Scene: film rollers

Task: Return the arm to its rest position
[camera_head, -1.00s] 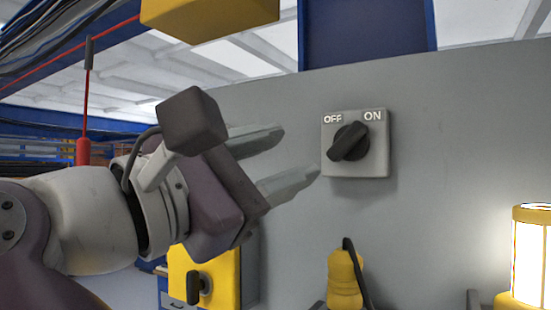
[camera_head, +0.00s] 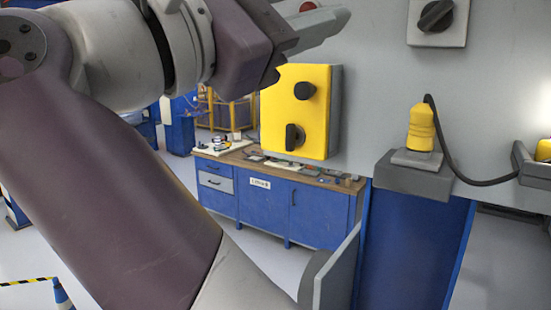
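My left arm comes in from the left and fills much of the left half of the view, bent and raised. My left gripper (camera_head: 318,27) is at the top, partly cut off by the top edge, with its fingers pointing right. Nothing shows between the visible fingers, but how far apart they are is not clear. The gripper is left of the grey switch (camera_head: 436,20) with its black knob and apart from it. My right gripper is not in view.
A yellow control box (camera_head: 299,112) with two black knobs is on the grey panel's left edge, just below the gripper. A yellow plug-like device (camera_head: 421,128) with a black cable stands on a grey bracket (camera_head: 412,178). A blue workbench (camera_head: 275,208) stands behind.

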